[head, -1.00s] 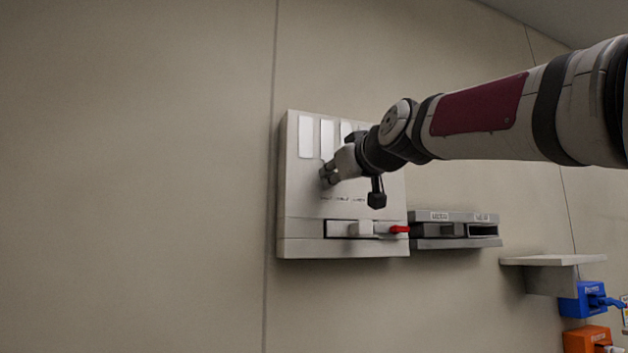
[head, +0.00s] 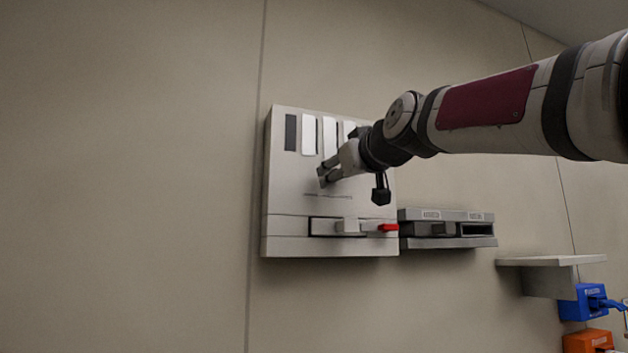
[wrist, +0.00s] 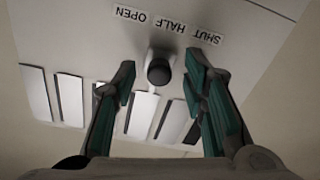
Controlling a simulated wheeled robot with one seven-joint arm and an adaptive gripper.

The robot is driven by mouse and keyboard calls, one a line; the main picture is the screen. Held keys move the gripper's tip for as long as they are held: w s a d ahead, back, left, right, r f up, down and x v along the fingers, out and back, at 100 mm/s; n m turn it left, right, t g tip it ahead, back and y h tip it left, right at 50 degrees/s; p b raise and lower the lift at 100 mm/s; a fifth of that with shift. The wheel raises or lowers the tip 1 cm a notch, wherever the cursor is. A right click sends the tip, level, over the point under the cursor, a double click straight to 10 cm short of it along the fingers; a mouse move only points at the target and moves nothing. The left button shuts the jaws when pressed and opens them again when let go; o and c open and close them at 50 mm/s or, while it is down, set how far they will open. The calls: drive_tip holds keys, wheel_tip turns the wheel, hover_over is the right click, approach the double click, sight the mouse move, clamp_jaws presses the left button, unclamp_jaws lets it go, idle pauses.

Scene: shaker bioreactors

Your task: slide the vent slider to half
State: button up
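The vent slider's round black knob (wrist: 158,70) shows in the wrist view on a pale panel (wrist: 235,25). It is in line with the HALF label (wrist: 172,26), between the OPEN label (wrist: 130,13) and the SHUT label (wrist: 206,36); the labels appear upside down. My gripper (wrist: 160,70) has one finger on each side of the knob, with a visible gap to both, so it is open. In the head view my gripper (head: 322,177) is at the front of the panel (head: 282,190) and hides the knob.
Vent slats line the panel: the leftmost (head: 290,132) is dark, the others white. Below is a slot with a pale block (head: 347,226) and a red piece (head: 388,227). A grey rack (head: 445,215), a shelf (head: 550,261) and blue (head: 588,300) and orange (head: 588,340) boxes are to the right.

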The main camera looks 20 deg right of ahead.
drive_tip(key=shift+s, duration=0.1)
drive_tip(key=s, duration=1.1)
drive_tip(key=shift+s+d, duration=0.2)
drive_tip(key=shift+s, duration=0.2)
drive_tip(key=s+a+f+m+g, duration=0.1)
drive_tip(key=s+f+g, duration=0.3)
drive_tip(key=f, duration=1.1)
drive_tip(key=s+a+f+m+g, duration=0.1)
drive_tip(key=s+a+f+g, duration=0.2)
drive_tip(key=s+f, duration=0.5)
drive_tip(key=s+a+f+m+g, duration=0.1)
drive_tip(key=s+f+g, duration=0.4)
drive_tip(key=f, duration=1.9)
drive_tip(key=shift+s+a+g+h, duration=0.3)
drive_tip(key=shift+s+a+g, duration=0.1)
drive_tip(key=shift+s, duration=0.1)
drive_tip(key=shift+r, duration=0.1)
